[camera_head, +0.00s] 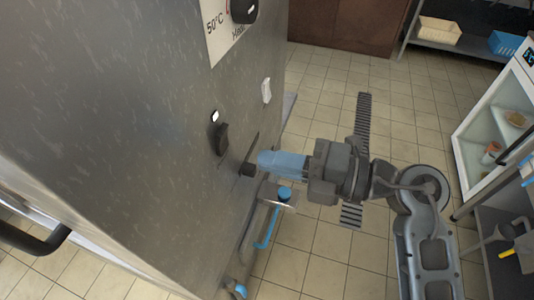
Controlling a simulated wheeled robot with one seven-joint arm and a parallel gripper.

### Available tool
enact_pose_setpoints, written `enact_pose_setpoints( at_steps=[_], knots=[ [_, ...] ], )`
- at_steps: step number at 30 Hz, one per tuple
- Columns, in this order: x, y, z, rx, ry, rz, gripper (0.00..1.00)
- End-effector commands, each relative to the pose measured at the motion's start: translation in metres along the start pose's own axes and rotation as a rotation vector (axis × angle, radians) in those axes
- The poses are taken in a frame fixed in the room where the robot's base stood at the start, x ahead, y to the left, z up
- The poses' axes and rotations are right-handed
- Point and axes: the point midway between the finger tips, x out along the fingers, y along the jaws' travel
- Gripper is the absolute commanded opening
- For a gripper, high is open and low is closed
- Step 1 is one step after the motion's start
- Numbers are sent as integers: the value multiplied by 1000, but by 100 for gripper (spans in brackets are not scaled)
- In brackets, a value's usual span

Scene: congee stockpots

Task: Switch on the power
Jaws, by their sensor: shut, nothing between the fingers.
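A steel stockpot unit (130,120) fills the left of the view. A black rocker switch (221,139) sits on its steel face, with a small lit-looking white lamp (214,116) just above it. A white fitting (266,90) is on the same face, higher and to the right. My gripper (250,168), with pale blue fingers and dark tips, is shut and empty. Its tips are close to the steel face, below and to the right of the black switch and apart from it. I cannot tell whether the tips touch the face.
A black knob (244,10) sits by a 50°C label at the top. A blue-handled tap (285,194) is just below my gripper. A floor grate (362,125) lies behind my arm. A glass-fronted cabinet (495,125) stands right; tiled floor lies between.

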Motion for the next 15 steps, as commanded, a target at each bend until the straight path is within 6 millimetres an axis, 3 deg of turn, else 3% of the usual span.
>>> enact_pose_setpoints(
  at_steps=[15],
  knots=[
    [-74,-18,0,1,0,-1,0]
  ],
)
